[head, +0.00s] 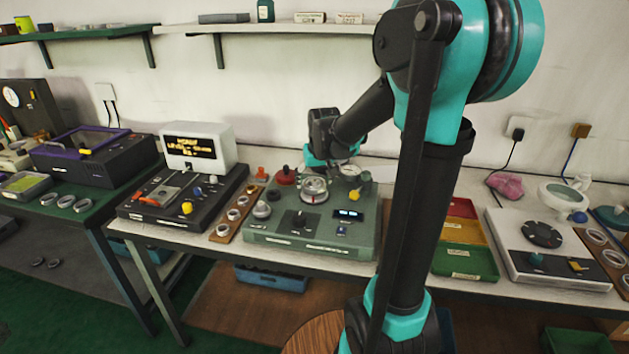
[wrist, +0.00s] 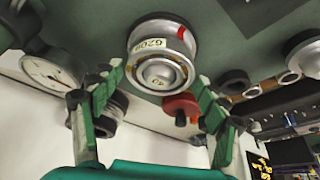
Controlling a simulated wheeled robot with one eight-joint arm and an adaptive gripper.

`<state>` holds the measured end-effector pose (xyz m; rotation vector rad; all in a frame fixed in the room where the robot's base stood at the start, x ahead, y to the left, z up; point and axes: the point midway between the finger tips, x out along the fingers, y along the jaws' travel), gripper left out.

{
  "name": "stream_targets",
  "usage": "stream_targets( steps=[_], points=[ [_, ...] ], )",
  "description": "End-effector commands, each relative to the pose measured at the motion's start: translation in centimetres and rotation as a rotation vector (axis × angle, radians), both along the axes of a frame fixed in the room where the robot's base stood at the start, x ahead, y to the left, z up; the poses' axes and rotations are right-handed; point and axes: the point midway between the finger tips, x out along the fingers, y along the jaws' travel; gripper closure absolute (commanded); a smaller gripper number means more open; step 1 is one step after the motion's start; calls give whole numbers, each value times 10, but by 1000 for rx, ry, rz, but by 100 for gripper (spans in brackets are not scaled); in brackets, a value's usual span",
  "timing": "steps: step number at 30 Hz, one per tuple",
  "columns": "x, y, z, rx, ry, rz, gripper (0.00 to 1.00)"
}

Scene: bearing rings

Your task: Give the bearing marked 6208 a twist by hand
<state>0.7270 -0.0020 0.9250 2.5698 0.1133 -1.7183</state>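The bearing (wrist: 160,70) sits on a mount of the green test machine (head: 270,240). A pale label reading 6208 upside down and a red mark show on the silver ring around it in the wrist view. In the head view the bearing (head: 313,189) stands near the machine's top middle; its label is too small to read. My gripper (wrist: 160,82) is open, with one green finger on each side of the bearing and visible gaps to both sides. In the head view my gripper (head: 340,164) is small and partly hidden behind the machine's parts.
A dial gauge (wrist: 48,74) and a red knob (wrist: 181,105) stand close to my fingers. A wooden strip with rings (head: 236,214) lies left of the machine. Red, yellow and green trays (head: 466,262) stand to the right, partly behind my arm.

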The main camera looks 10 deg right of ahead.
Motion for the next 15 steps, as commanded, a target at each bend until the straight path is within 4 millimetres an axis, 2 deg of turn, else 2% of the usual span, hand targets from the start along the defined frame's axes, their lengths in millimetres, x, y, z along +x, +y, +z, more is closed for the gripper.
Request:
stream_targets(
  steps=[1, 3, 15],
  points=[
    [0, 0, 0, 0, 0, 0, 16],
    [0, 0, 0, 0, 0, 0, 9],
    [-1, 0, 4, -1, 0, -1, 9]
  ],
)
